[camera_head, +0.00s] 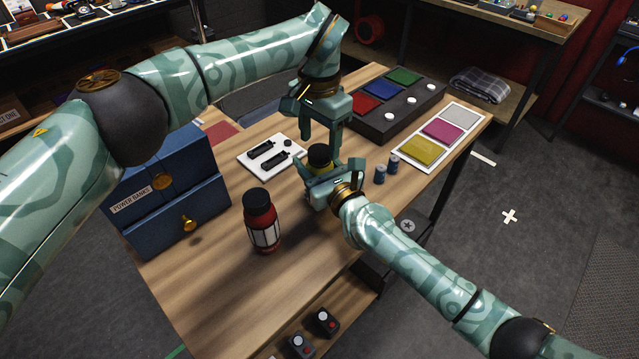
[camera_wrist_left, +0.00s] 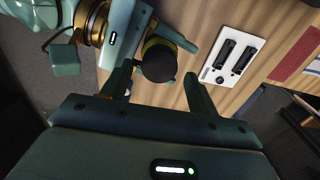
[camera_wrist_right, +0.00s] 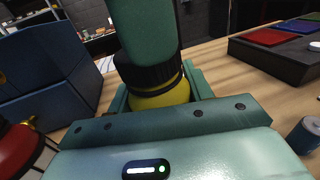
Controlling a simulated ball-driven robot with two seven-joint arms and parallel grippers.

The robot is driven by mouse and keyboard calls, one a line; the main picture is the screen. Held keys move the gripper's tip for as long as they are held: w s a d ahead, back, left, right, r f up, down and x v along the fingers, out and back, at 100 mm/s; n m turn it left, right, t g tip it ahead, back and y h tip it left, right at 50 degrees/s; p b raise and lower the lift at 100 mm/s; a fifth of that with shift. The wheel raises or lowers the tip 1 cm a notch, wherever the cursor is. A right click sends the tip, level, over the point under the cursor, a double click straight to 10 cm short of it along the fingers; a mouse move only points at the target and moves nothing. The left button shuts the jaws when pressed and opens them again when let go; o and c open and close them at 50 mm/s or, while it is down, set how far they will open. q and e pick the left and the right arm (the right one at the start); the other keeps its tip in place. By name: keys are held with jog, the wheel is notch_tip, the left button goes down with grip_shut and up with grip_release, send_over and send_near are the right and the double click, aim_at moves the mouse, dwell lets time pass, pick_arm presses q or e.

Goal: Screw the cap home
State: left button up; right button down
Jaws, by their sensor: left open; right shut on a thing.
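A yellow container (camera_wrist_right: 162,95) with a ribbed black cap (camera_head: 319,153) stands upright, gripped low by my right gripper (camera_head: 322,178), whose jaws are shut on its yellow body. My left gripper (camera_head: 322,137) points down over the cap with its jaws open. In the left wrist view the round cap (camera_wrist_left: 159,62) lies between the two spread fingers. In the right wrist view a left finger hangs in front of the cap (camera_wrist_right: 148,76) and hides part of it. Whether that finger touches the cap, and how the cap sits on its thread, I cannot tell.
A red bottle with a black lid (camera_head: 262,222) stands nearby at the left, and a blue drawer cabinet (camera_head: 170,190) behind it. A white tray (camera_head: 256,162), a button box (camera_head: 385,125) and colour swatches (camera_head: 424,151) lie farther back.

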pick_arm(q)
jog(key=shift+f, duration=1.1)
